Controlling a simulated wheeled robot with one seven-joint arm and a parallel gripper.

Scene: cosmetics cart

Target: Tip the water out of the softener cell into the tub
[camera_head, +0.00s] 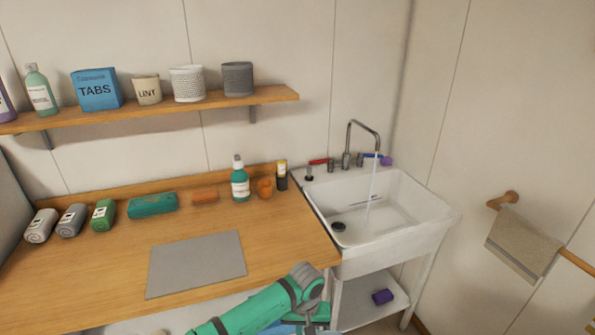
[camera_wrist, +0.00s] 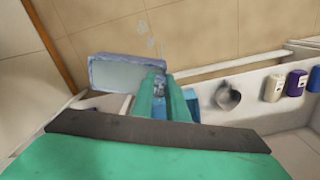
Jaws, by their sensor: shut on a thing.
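The softener cell is most likely the pale blue open box (camera_wrist: 125,72) beyond my fingertips in the wrist view. It has a blue rim and a pale grey inside; I cannot tell how much water it holds. My gripper (camera_wrist: 161,92) is shut on it at its lower right end. In the head view my gripper is low at the bottom edge, in front of the counter, with a bit of blue beside it. The tub (camera_head: 425,220) is the white sink at right, with water running from its tap (camera_head: 363,135). My gripper is left of and below it.
The wooden counter (camera_head: 275,240) bears a grey mat (camera_head: 195,264), bottles and soft packs. A purple block (camera_head: 382,296) lies on the shelf under the tub. A towel (camera_head: 522,243) hangs at right. The wrist view shows a metal cup (camera_wrist: 228,97) and bottles (camera_wrist: 273,87).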

